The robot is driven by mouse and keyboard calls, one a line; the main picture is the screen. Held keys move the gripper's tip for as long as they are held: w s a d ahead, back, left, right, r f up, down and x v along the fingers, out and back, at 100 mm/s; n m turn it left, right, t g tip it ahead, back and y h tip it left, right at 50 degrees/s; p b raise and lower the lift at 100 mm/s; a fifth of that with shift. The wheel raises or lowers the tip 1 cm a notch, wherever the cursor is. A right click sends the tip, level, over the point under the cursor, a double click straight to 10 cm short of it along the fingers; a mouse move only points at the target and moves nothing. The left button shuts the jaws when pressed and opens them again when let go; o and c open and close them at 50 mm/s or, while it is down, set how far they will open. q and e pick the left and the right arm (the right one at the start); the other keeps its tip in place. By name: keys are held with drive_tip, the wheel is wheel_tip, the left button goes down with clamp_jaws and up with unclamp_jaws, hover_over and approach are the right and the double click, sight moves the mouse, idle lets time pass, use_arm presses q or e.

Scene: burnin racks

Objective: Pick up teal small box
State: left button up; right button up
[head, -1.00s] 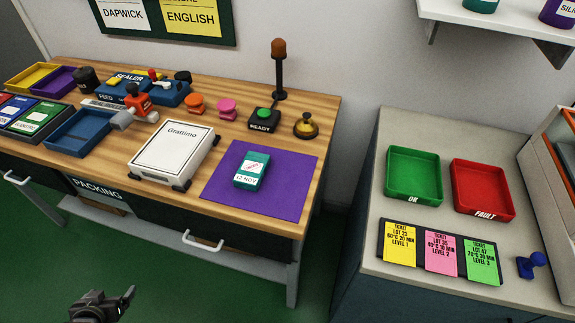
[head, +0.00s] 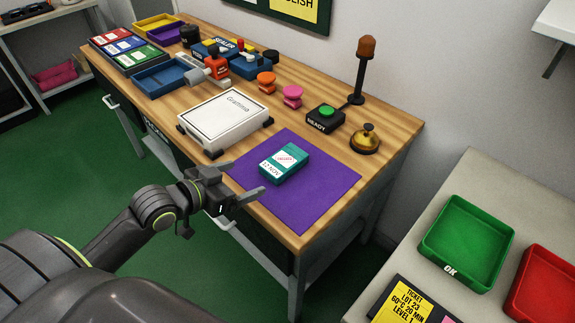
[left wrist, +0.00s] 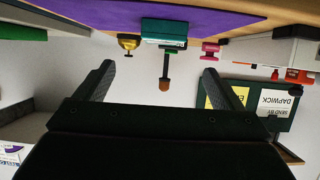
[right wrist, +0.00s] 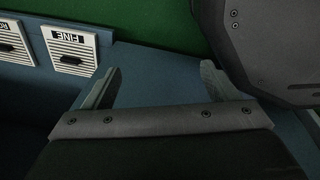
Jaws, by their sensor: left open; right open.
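The teal small box (head: 284,164), with a white label reading 12 NOV, lies flat on the purple mat (head: 325,184) on the wooden table. My left gripper (head: 248,181) is open and empty, at the table's front edge, just to the left of the box and apart from it. In the left wrist view the picture is upside down; the teal box (left wrist: 164,30) shows ahead, between the open fingers (left wrist: 157,82). My right gripper (right wrist: 160,85) is open and empty in the right wrist view, over a blue-grey surface. It is not in the head view.
A green OK tray (head: 467,243) and red tray (head: 545,285) sit on the right counter.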

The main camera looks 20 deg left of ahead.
sight(276, 165)
use_arm(q)
drive_tip(key=x, duration=0.9)
drive_tip(key=shift+d, duration=0.1)
drive_tip(key=shift+a+x, duration=0.15)
drive_tip(key=shift+x, duration=1.2)
drive_tip(key=shift+a+x, duration=0.1)
drive_tip(key=shift+x, duration=1.2)
drive_tip(key=shift+w, duration=0.1)
drive_tip(key=c, duration=1.1)
